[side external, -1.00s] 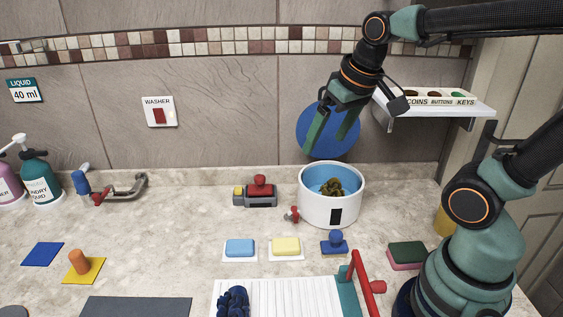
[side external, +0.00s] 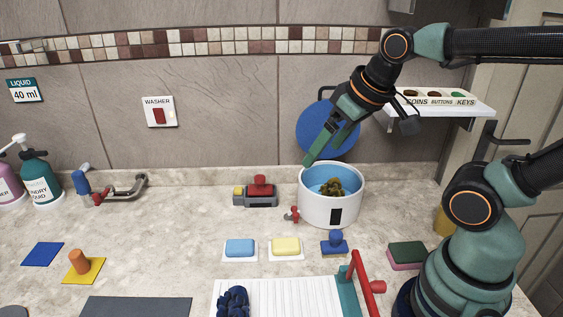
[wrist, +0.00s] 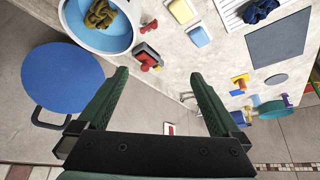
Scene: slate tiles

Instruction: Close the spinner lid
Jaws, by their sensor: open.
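The spinner (side external: 318,207) is a white round tub with a blue inside, standing on the counter at the right of centre. Its blue round lid (side external: 313,121) stands raised, upright behind the tub, with a dark handle. An olive-brown crumpled cloth (side external: 333,186) lies inside the tub. My gripper (side external: 325,152) is open and empty, in front of the lid and just above the tub's rim. In the wrist view the lid (wrist: 62,82) is left of my open fingers (wrist: 160,82), and the tub (wrist: 98,45) is at the upper left. I cannot tell if a finger touches the lid.
A small red knob (side external: 292,214) is at the tub's left. A grey block with a red top (side external: 259,190) stands further left. Soap bars (side external: 240,247) and a blue stamp-like piece (side external: 335,242) lie in front. A shelf (side external: 440,103) juts out at the right.

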